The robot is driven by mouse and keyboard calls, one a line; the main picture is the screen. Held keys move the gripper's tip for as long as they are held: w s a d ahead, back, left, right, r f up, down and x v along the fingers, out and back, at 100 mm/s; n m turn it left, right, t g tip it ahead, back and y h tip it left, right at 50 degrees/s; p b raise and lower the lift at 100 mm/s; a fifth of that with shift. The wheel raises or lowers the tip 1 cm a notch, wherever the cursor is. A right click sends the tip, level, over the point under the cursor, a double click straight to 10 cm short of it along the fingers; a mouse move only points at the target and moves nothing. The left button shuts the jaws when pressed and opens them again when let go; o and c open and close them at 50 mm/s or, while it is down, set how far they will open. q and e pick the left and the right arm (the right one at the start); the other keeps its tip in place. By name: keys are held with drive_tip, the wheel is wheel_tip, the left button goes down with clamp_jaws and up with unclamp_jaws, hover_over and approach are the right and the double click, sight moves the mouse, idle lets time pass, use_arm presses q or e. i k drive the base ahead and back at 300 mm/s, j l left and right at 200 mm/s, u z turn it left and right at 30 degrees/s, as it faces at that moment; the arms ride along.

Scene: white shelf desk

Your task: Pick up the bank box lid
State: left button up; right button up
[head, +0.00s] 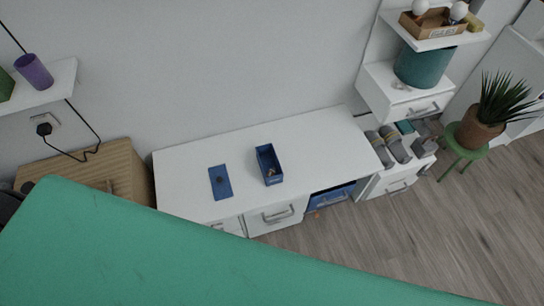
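A flat blue bank box lid (221,182) with a small dark spot near its middle lies on the white desk (320,135). An open blue box (276,180) stands on the desk to the right of the lid, apart from it. Something small and orange-brown shows inside the box. Neither of my grippers is in view.
A large green surface (150,245) fills the lower left and hides part of the desk front. Drawers (275,216) and a blue bin (331,198) sit under the desktop. Grey slippers (396,146) lie at right. A potted plant (482,130) stands on a green stool.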

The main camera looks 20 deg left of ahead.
sight(221, 185)
drive_tip(key=u, duration=1.15)
